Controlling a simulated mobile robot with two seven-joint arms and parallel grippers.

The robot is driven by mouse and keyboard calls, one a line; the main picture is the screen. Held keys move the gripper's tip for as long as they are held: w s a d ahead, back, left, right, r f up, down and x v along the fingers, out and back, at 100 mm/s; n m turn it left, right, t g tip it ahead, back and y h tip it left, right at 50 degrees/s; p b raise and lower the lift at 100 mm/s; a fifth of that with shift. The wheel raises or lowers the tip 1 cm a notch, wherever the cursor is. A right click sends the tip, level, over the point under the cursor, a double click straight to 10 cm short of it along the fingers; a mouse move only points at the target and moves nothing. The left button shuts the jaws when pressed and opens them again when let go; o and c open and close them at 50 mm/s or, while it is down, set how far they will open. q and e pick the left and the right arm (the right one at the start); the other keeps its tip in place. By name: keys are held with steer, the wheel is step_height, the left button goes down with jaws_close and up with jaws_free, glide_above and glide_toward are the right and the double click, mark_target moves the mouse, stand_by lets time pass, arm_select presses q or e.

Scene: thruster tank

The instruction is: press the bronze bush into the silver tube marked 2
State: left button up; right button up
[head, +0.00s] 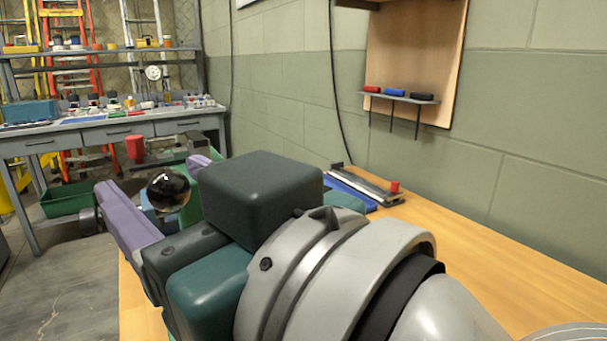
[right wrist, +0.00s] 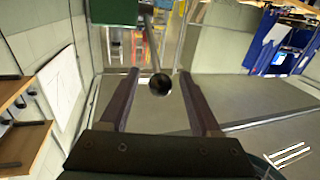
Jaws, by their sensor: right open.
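My right gripper (head: 150,176) has two purple fingers spread apart, and it also shows in the right wrist view (right wrist: 160,76). A glossy black ball knob (head: 168,190) lies between the fingers in the picture. In the right wrist view the knob (right wrist: 160,85) sits on the end of a thin grey rod (right wrist: 154,48), with clear gaps to both fingers. I cannot tell how deep it lies between them. I cannot make out the bronze bush or the silver tube marked 2. My right arm covers much of the bench. My left gripper is not in view.
A wooden bench (head: 490,262) runs along the wall, its right part bare. A grey rail device with a red knob (head: 395,187) lies beyond my wrist, beside something blue (head: 350,190). A wall shelf (head: 400,96) holds small blocks. A cluttered grey workbench (head: 105,122) stands behind.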

jaws_close()
stand_by(0.5)
stand_by(0.9)
